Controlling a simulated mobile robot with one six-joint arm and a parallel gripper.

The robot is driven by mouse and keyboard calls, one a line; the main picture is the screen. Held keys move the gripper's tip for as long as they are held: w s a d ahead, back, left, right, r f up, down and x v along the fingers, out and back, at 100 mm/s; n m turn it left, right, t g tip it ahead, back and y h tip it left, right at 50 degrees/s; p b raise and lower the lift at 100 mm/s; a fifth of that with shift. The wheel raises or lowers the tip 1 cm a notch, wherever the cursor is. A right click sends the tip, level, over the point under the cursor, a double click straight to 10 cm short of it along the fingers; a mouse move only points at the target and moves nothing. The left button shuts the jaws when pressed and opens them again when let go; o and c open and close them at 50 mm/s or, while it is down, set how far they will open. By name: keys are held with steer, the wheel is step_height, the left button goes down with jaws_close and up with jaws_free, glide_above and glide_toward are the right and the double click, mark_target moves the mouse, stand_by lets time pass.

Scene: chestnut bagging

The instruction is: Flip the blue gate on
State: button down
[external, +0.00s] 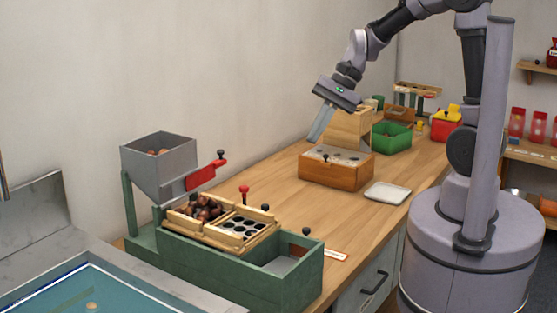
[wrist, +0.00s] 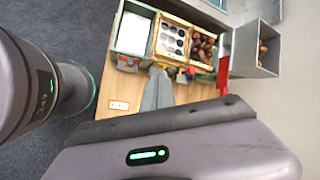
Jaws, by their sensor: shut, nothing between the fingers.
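I make out no blue gate in either view. The grey hopper (external: 160,165) at the left holds some chestnuts and has a red gate (external: 202,178) with a black knob at its outlet. The hopper (wrist: 252,58) and red gate (wrist: 223,76) also show at the upper right of the wrist view. My gripper (external: 316,138) is shut and empty, pointing down above the table near the wooden box, well to the right of the hopper. Its grey fingers (wrist: 158,88) show together in the wrist view.
A green stand (external: 210,270) carries a wooden sorting tray (external: 200,230) with chestnuts and holes. A wooden box (external: 335,172), white dish (external: 387,193) and green bin (external: 392,138) stand on the table (external: 310,222).

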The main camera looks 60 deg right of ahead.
steer(key=w+d+f+m+t+y, duration=0.1)
steer(key=w+d+f+m, duration=0.2)
steer(key=f, duration=0.7)
steer(key=w+d+f+m+t+y, duration=0.1)
steer(key=w+d+f+m+y, duration=0.1)
steer(key=w+f+m, duration=0.6)
steer(key=w+d+f, duration=0.1)
steer(key=w+f, duration=0.1)
steer(key=w, duration=0.1)
steer(key=shift+w+y, duration=0.3)
steer(key=shift+f, duration=0.1)
steer(key=w+a+f+b, duration=0.2)
steer(key=w+a+b, duration=0.2)
steer(key=a, duration=0.6)
steer(key=shift+w+f, duration=0.35)
steer(key=shift+w, duration=0.2)
steer(key=shift+a, duration=0.1)
